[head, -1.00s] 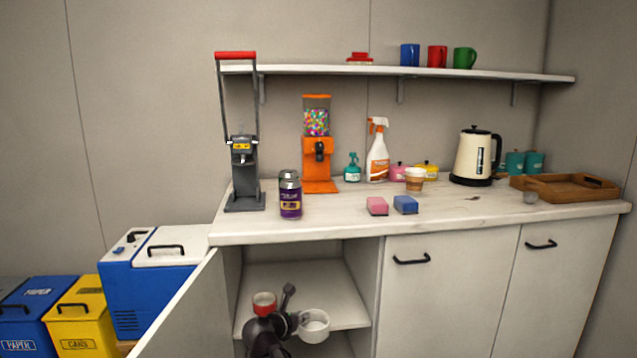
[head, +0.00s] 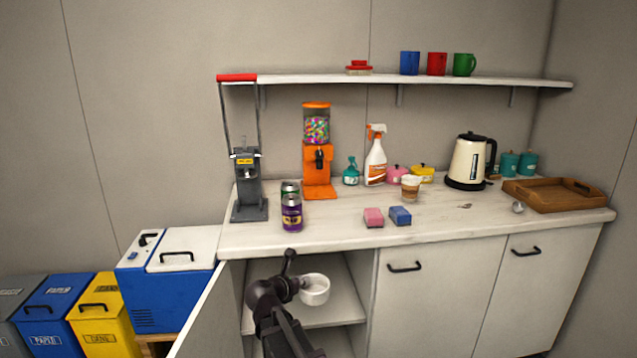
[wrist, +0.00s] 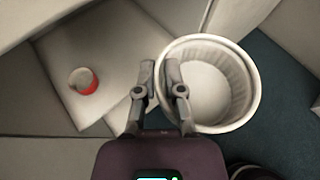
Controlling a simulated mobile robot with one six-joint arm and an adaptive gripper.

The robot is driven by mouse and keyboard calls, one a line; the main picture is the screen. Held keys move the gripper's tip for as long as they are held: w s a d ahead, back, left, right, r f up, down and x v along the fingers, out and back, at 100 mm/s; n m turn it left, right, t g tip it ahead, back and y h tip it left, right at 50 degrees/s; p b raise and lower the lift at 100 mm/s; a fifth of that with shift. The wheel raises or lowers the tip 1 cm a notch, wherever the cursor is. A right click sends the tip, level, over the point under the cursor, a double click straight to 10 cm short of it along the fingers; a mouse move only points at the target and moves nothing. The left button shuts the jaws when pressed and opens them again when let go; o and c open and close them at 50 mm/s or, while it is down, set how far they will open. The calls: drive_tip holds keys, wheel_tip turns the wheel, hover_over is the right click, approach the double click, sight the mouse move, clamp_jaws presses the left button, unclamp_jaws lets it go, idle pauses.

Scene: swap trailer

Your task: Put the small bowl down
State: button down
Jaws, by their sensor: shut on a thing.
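The small white bowl (head: 315,290) is at the open cupboard in the head view, in front of its inner shelf. In the wrist view the bowl (wrist: 212,85) is seen from above, empty, with a ribbed inside. My gripper (head: 300,284) is shut on the bowl's left rim; its fingers (wrist: 165,82) show there in the wrist view. Dark teal floor shows past the bowl's right side in the wrist view, so it appears held in the air. Whether its underside touches anything is hidden.
The cupboard shelf (head: 340,311) has bare room. A red and white cup (wrist: 84,81) stands on a pale surface in the wrist view; my arm hides that spot in the head view. The open cupboard door (head: 203,325) stands left. The counter (head: 450,218) is above.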

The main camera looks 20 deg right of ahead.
wheel_tip(320, 180, up, 22)
drive_tip(key=p, duration=2)
drive_tip(key=shift+f, duration=0.25)
